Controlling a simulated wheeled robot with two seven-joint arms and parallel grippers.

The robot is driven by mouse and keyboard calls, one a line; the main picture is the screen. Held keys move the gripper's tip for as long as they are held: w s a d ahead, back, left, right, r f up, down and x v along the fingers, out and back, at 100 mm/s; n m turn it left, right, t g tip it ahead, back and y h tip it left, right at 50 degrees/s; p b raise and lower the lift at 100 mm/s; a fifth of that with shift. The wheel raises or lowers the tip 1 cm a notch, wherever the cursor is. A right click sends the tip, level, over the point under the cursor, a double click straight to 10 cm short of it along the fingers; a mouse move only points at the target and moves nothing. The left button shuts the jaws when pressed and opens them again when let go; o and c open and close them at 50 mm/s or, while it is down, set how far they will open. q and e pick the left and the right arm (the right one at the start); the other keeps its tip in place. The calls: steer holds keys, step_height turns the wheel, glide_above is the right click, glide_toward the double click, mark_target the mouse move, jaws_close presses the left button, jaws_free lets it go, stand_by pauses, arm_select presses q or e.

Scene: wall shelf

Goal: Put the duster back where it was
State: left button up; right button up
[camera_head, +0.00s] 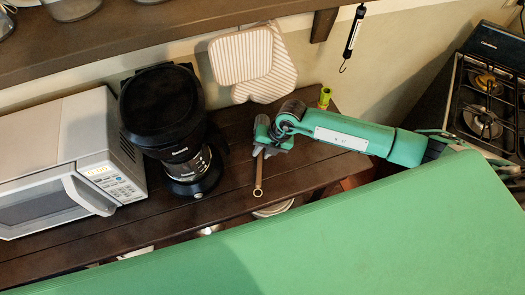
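The duster shows as a thin brown handle (259,174) with a small ring at its near end, over the dark wooden counter. Its far end meets my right gripper (264,146), and no duster head can be made out there. My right arm reaches in from the right, and its gripper is at the handle's upper end. The fingers are small and partly hidden, so I cannot tell whether they are closed on it. My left gripper is not in view.
A black coffee maker (165,110) and a white microwave (62,150) stand left on the counter (225,190). Striped potholders (240,57) hang on the wall behind. A yellow-green item (325,97) is behind my arm. A gas stove (485,105) is right. A shelf (130,38) runs above.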

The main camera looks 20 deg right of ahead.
steer(key=b+v, duration=0.3)
steer(key=v, duration=0.8)
steer(key=shift+d+r, duration=0.25)
steer(key=shift+r, duration=0.05)
